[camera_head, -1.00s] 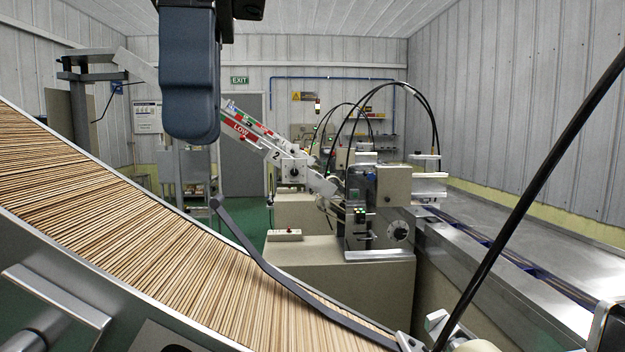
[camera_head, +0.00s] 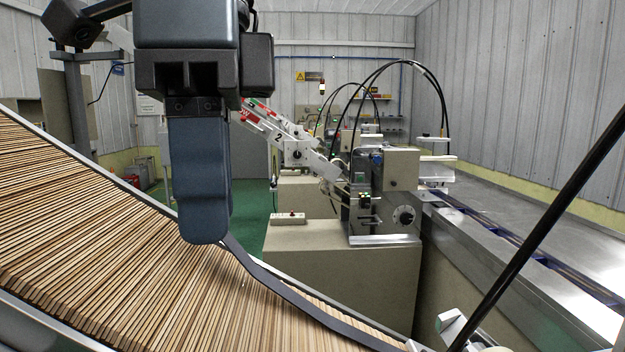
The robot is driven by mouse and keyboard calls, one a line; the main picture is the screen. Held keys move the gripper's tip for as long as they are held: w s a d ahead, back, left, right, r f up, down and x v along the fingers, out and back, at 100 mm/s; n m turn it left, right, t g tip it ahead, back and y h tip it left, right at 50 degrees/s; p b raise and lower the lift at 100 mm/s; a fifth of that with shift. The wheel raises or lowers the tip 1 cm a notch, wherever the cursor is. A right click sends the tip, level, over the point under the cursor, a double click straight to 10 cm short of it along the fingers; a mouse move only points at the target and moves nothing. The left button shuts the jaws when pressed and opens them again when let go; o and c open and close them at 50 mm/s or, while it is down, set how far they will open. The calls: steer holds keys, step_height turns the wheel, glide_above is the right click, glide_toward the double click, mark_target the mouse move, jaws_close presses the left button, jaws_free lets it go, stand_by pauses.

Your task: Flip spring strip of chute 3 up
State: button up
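The near chute (camera_head: 30,322) slopes down from left to right and is filled with thin wooden sticks. No number shows on it. The dark grey spring strip (camera_head: 290,291) lies down along the sticks, bent in the middle, its lower end near the chute's bottom right. Its upper end is hidden behind my gripper (camera_head: 203,232). My gripper points down with its blue-grey fingertips at the strip's upper end. I see the fingers side-on, one covering the other, so their opening and any contact with the strip cannot be told.
Another chute marked 2 (camera_head: 290,140) stands behind, with a wrapping machine (camera_head: 385,195) on a beige cabinet (camera_head: 335,275). A black rod (camera_head: 540,225) crosses the right foreground. A steel conveyor table (camera_head: 500,270) runs along the right. Green floor shows between the machines.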

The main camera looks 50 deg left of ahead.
steer(key=shift+c, duration=0.2)
jaws_close()
stand_by(1.3)
